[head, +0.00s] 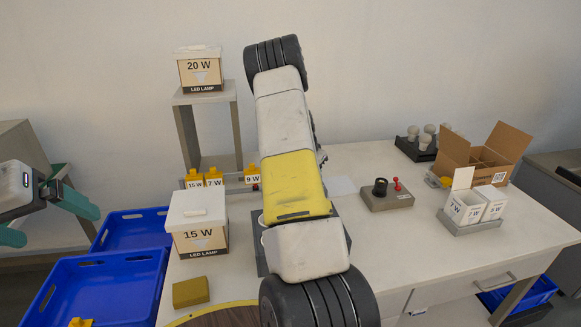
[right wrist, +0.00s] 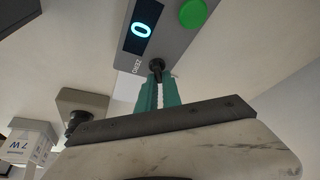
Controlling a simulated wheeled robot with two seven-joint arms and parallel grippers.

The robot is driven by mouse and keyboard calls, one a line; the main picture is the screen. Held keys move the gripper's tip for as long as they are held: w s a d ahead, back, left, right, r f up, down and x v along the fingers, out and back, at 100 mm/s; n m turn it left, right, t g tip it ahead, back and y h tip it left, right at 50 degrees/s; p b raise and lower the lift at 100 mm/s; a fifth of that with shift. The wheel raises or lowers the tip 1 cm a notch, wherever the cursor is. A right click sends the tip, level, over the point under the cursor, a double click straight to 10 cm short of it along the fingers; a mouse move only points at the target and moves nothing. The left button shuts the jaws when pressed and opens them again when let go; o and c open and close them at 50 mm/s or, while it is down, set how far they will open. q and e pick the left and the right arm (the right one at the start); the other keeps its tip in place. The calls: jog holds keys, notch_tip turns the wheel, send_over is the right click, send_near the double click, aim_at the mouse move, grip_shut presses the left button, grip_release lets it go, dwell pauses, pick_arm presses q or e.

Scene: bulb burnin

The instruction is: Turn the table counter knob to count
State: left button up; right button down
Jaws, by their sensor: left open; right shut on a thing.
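The table counter (right wrist: 172,35) shows in the right wrist view as a grey box with a lit display (right wrist: 142,27) reading 0 and a round green button (right wrist: 193,13). Its black knob (right wrist: 156,65) is beside the printed word ZERO (right wrist: 138,66). My right gripper (right wrist: 157,80) has its teal fingers shut on this knob. In the head view my right arm crosses the middle and hides the right gripper and the counter. I cannot tell which way the knob points. My left gripper (head: 57,226) is open and empty at the left, away from the table.
A grey box with a black part and red lever (head: 387,195) stands right of my arm. Lamp boxes for 15 W (head: 200,240) and 20 W (head: 201,72), an open carton (head: 507,145) and a bulb tray (head: 412,151) stand around. Blue crates (head: 100,290) are left.

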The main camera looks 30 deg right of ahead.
jog(key=n+t, duration=0.1)
jog(key=n, duration=0.1)
jog(key=n+y, duration=0.1)
jog(key=n, duration=0.2)
jog(key=shift+t, duration=0.4)
jog(key=n+y, duration=0.1)
jog(key=n, duration=0.1)
jog(key=n+t, duration=0.1)
jog(key=n, duration=0.2)
jog(key=shift+w+a+y, duration=0.1)
jog(key=shift+w+y, duration=0.05)
jog(key=shift+y, duration=0.25)
jog(key=c, duration=1.5)
grip_release()
jog(key=v, duration=0.8)
jog(key=shift+w, duration=0.1)
